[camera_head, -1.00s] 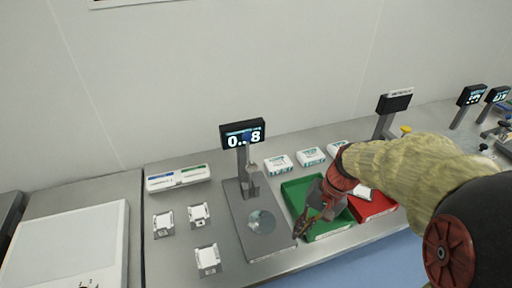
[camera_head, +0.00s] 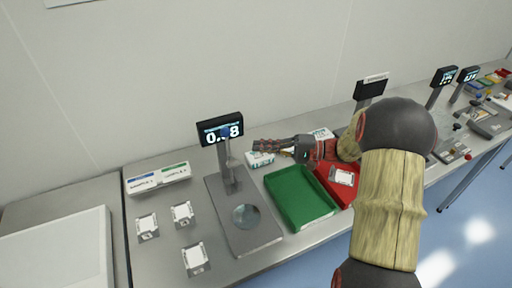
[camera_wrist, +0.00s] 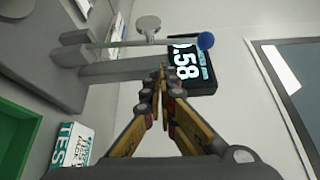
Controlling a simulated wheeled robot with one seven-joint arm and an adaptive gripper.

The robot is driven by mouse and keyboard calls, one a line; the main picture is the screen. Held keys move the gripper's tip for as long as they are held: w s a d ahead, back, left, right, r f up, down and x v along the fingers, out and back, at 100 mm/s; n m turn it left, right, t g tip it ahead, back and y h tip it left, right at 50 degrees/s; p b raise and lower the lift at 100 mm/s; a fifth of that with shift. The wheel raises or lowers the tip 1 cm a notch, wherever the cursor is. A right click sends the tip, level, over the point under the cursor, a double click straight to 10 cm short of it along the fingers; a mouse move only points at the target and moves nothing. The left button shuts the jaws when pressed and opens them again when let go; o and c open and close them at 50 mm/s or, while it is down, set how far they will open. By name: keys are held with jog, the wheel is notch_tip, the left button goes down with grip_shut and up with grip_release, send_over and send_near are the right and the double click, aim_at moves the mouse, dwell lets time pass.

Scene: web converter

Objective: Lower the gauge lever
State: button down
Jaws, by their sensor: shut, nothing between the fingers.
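The gauge has a grey base plate (camera_head: 262,233), an upright post and a black display (camera_head: 221,130) showing digits. Its lever has a blue ball knob (camera_head: 224,132) in front of the display. In the wrist view, which is turned sideways, the blue knob (camera_wrist: 206,41) sits at the end of a thin rod beside the display (camera_wrist: 187,66). My gripper (camera_head: 256,145) is just right of the gauge post, below the display's level. In the wrist view my gripper (camera_wrist: 160,88) is shut and empty, its fingertips apart from the knob.
A green tray (camera_head: 300,205) and a red tray (camera_head: 334,190) lie right of the gauge. White boxes (camera_head: 260,159) stand behind the green tray, near my gripper. Several small white samples (camera_head: 182,214) lie left of the gauge. The wall is behind.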

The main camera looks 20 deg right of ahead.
aim_at(230, 160)
jog(key=b+x, duration=0.1)
jog(key=x, duration=0.7)
jog(key=shift+s+f, duration=0.1)
